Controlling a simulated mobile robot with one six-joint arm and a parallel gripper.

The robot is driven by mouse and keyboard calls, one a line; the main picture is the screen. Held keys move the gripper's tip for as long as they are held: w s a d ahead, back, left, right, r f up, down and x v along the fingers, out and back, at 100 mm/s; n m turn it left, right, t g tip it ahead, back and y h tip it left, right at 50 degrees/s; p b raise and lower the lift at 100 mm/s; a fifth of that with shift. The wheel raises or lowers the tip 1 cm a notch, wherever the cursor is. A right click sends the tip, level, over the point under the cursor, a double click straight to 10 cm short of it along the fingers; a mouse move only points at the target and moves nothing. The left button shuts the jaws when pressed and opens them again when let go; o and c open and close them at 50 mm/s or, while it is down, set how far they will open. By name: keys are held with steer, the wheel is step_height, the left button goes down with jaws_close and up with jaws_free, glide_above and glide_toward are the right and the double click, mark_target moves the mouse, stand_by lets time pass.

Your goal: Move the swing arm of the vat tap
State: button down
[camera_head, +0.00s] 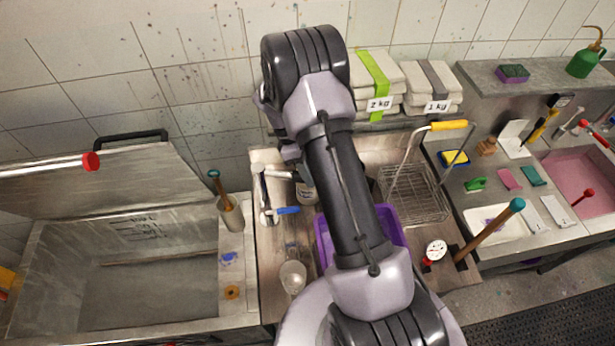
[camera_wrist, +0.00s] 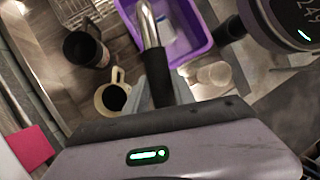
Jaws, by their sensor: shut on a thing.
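The vat tap (camera_head: 264,194) stands beside the steel vat (camera_head: 225,265), a chrome fitting with a blue lever (camera_head: 288,210). In the wrist view a chrome tube with a black sleeve, apparently the swing arm (camera_wrist: 148,28), runs down the middle into my gripper (camera_wrist: 161,95). The gripper's fingers lie on both sides of the black sleeve and are shut on it. In the head view my arm hides most of the gripper and its grasp.
A purple tub (camera_wrist: 200,18) lies beyond the tube, with clear beakers (camera_wrist: 214,73) nearby. A pale mug (camera_wrist: 114,97) and a dark cup (camera_wrist: 84,49) stand left of it. A wire basket (camera_head: 415,205) and a wooden-handled tool (camera_head: 490,232) are to the right.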

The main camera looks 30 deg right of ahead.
steer(key=shift+w+d+n, duration=0.15)
steer(key=shift+w+n, duration=0.15)
steer(key=c, duration=1.1)
jaws_free()
steer(key=shift+o, duration=0.2)
steer(key=shift+r, duration=0.1)
steer(key=v, duration=1.7)
steer(key=shift+r, duration=0.1)
